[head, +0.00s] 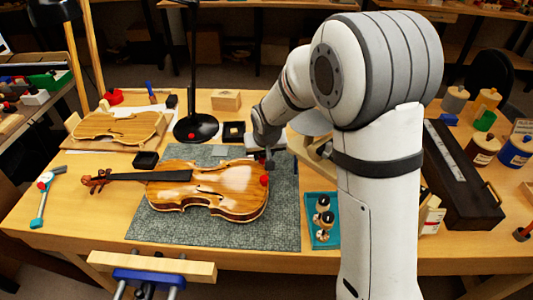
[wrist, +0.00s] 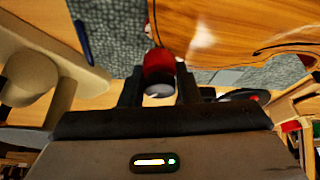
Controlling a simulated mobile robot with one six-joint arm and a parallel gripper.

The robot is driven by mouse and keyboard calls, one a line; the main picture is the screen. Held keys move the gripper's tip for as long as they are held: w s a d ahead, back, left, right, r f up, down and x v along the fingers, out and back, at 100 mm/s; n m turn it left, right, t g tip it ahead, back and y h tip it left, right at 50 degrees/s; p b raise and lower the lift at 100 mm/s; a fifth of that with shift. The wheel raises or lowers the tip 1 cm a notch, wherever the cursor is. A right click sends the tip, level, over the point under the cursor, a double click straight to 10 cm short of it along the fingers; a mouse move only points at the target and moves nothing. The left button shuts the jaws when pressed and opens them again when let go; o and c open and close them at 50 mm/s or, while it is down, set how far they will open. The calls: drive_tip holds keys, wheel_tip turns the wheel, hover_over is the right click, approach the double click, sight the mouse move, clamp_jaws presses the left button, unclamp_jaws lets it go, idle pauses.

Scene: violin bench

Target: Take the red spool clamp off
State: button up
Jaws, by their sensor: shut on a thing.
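The violin (head: 215,192) lies on a grey mat (head: 285,215), its neck pointing left. The red spool clamp (head: 264,181) shows as a red knob at the right edge of the violin body. In the wrist view the red spool clamp (wrist: 158,66) sits between the two dark fingers of my gripper (wrist: 158,88), close against the violin's edge (wrist: 205,35). My gripper (head: 269,163) is shut on the clamp. Whether the clamp still grips the violin edge cannot be told.
A teal tray (head: 312,238) with several spool clamps stands right of the mat. A black lamp base (head: 196,128) and small dark boxes are behind the violin. A wooden vise (head: 150,264) is at the front edge.

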drive_tip(key=shift+w+d, duration=0.15)
idle(0.3)
drive_tip(key=shift+w+d, duration=0.1)
drive_tip(key=shift+w, duration=0.05)
drive_tip(key=shift+w+d, duration=0.2)
drive_tip(key=shift+w, duration=0.05)
idle(0.6)
drive_tip(key=shift+w+d+p, duration=0.35)
drive_tip(key=shift+w+d, duration=0.35)
drive_tip(key=shift+w, duration=0.1)
drive_tip(key=shift+r, duration=0.1)
wheel_tip(320, 180, up, 7)
drive_tip(key=p, duration=0.4)
idle(0.4)
